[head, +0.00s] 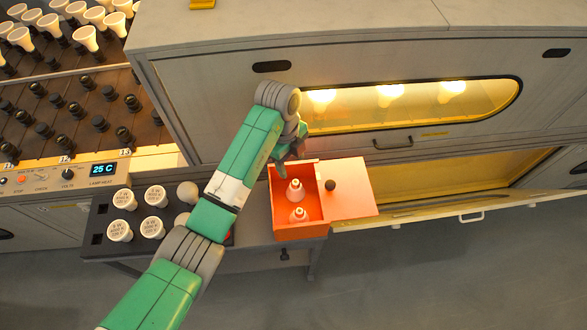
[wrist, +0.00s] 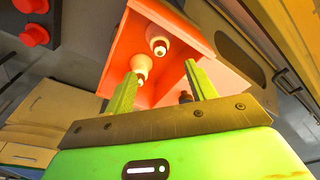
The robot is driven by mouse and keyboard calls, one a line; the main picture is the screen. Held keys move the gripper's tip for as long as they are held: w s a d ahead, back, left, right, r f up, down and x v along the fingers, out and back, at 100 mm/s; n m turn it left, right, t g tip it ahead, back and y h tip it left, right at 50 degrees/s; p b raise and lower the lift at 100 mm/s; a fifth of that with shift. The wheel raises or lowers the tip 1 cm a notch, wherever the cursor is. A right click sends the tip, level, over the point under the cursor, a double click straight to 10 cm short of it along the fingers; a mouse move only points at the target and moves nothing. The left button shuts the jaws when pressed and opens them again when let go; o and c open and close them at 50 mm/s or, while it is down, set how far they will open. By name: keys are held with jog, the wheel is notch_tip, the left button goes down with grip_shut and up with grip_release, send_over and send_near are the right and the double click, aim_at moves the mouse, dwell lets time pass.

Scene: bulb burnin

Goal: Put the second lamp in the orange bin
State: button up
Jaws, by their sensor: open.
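The orange bin (head: 283,233) stands below my gripper on a small stand. Two white lamps lie inside it: one upper (head: 295,190) and one lower (head: 299,214), both with the narrow end up. In the wrist view the bin (wrist: 118,45) also shows both lamps, one (wrist: 141,65) near the left finger and one (wrist: 158,42) deeper in the box. My gripper (wrist: 160,70) is open and empty, its two green fingers apart at the bin's edge. In the head view my gripper (head: 292,148) is over the bin's back edge, partly hidden by my own wrist.
An orange panel with a black knob (head: 330,184) adjoins the bin's right side. A black tray (head: 97,239) with several white lamps is at left. Behind is a grey cabinet (head: 215,110) with lit lamps in its window and an open lower flap (head: 420,215). A lamp rack stands upper left.

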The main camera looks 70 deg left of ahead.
jog(key=shift+s+a+r, duration=0.1)
jog(key=shift+r, duration=0.85)
